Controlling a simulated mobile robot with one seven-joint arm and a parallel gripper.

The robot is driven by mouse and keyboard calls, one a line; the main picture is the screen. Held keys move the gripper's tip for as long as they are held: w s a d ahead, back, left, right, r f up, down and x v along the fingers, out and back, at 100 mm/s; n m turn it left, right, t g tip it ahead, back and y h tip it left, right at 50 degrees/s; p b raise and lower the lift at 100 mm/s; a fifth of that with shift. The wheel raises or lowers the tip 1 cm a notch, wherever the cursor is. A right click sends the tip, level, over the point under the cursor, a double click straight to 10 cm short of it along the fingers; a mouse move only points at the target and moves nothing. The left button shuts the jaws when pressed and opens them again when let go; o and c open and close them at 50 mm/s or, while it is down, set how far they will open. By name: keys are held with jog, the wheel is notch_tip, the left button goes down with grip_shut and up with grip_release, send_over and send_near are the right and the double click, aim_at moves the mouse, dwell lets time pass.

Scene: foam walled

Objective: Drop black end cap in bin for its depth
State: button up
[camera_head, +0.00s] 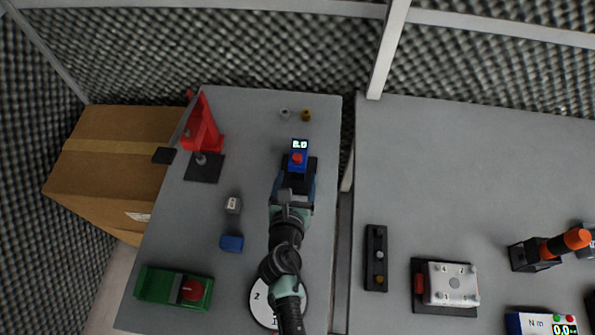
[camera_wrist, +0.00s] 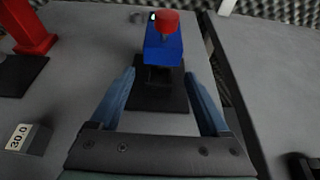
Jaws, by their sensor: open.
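My gripper (camera_head: 297,178) is open, with its two blue fingers apart and nothing seen held between them; the wrist view shows it too (camera_wrist: 160,88). It faces a blue depth gauge (camera_head: 299,147) with a red knob and a lit display. The gauge (camera_wrist: 163,48) stands just beyond the fingertips on a black base (camera_wrist: 158,98). A dark shape sits under its blue body; I cannot tell whether this is the black end cap or part of the gauge. A white round plate (camera_head: 258,306) marked 2 lies partly hidden under my arm.
A red stand (camera_head: 202,128), a grey block (camera_head: 233,204) marked 30.0 in the wrist view, a blue block (camera_head: 231,243) and a green fixture (camera_head: 150,286) stand left. Two small cylinders (camera_head: 306,115) sit behind the gauge. A gap separates the right table (camera_head: 450,180).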

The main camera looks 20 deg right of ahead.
aim_at(297, 176)
jog(key=shift+b+x, duration=0.4)
jog(key=shift+x, duration=1.5)
grip_shut()
